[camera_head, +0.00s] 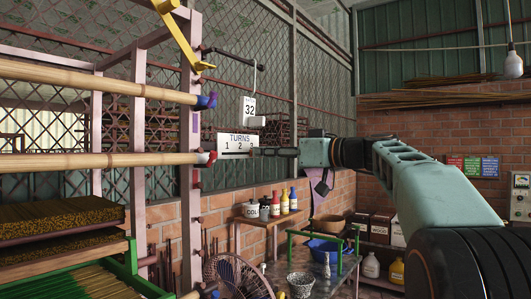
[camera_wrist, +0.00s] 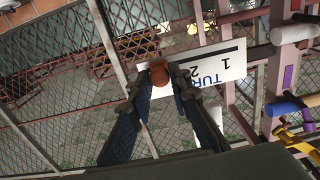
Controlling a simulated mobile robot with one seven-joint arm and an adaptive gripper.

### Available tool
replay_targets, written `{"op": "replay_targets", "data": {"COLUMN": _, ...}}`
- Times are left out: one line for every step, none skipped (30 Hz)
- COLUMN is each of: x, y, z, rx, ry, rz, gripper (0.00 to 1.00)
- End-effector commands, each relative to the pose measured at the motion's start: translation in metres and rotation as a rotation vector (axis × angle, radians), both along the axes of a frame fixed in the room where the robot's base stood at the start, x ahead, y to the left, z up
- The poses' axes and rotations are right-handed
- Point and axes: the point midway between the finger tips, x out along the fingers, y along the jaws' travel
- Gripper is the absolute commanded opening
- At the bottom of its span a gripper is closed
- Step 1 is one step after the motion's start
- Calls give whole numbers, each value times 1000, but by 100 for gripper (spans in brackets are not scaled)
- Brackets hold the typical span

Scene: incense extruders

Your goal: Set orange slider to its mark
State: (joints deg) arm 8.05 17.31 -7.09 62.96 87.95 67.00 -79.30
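In the head view the TURNS board (camera_head: 236,143) carries the numbers 1, 2, 3 above a dark line. My gripper (camera_head: 254,152) reaches in from the right to the board's right end, by the 3. The slider is too small or hidden to make out there. My fingers hide part of the board in the wrist view.
A hanging card reading 32 (camera_head: 249,108) is just above the board. A pink post (camera_head: 191,140) and bamboo poles (camera_head: 95,161) stand to the left. Below are a fan (camera_head: 236,277) and a shelf with bottles (camera_head: 275,206). Wire mesh lies behind.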

Motion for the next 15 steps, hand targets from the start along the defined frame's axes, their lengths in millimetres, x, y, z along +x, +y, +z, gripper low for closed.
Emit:
{"op": "replay_targets", "data": {"x": 1, "y": -3, "z": 2, "rx": 1, "ry": -3, "rz": -9, "gripper": 23}}
{"op": "replay_targets", "data": {"x": 1, "y": -3, "z": 2, "rx": 1, "ry": -3, "rz": -9, "gripper": 26}}
{"op": "replay_targets", "data": {"x": 1, "y": -3, "z": 2, "rx": 1, "ry": -3, "rz": -9, "gripper": 31}}
{"op": "replay_targets", "data": {"x": 1, "y": -3, "z": 2, "rx": 0, "ry": -3, "rz": -8, "gripper": 34}}
{"op": "replay_targets", "data": {"x": 1, "y": -2, "z": 2, "rx": 1, "ry": -2, "rz": -7, "gripper": 34}}
{"op": "replay_targets", "data": {"x": 1, "y": -2, "z": 1, "rx": 1, "ry": -2, "rz": -7, "gripper": 34}}
{"op": "replay_targets", "data": {"x": 1, "y": -2, "z": 1, "rx": 1, "ry": -2, "rz": -6, "gripper": 34}}
{"op": "replay_targets", "data": {"x": 1, "y": -2, "z": 1, "rx": 0, "ry": -1, "rz": -6, "gripper": 34}}
{"op": "replay_targets", "data": {"x": 1, "y": -2, "z": 1, "rx": 0, "ry": -1, "rz": -5, "gripper": 34}}
{"op": "replay_targets", "data": {"x": 1, "y": -2, "z": 1, "rx": 0, "ry": -1, "rz": -5, "gripper": 34}}
{"op": "replay_targets", "data": {"x": 0, "y": -2, "z": 1, "rx": 0, "ry": -1, "rz": -5, "gripper": 34}}
{"op": "replay_targets", "data": {"x": 0, "y": -2, "z": 1, "rx": 0, "ry": -1, "rz": -5, "gripper": 34}}
{"op": "replay_targets", "data": {"x": 0, "y": -3, "z": 1, "rx": 0, "ry": -1, "rz": -5, "gripper": 34}}
{"op": "replay_targets", "data": {"x": -1, "y": -4, "z": 1, "rx": 0, "ry": -1, "rz": -5, "gripper": 34}}
{"op": "replay_targets", "data": {"x": -3, "y": -7, "z": 1, "rx": 0, "ry": -1, "rz": -6, "gripper": 34}}
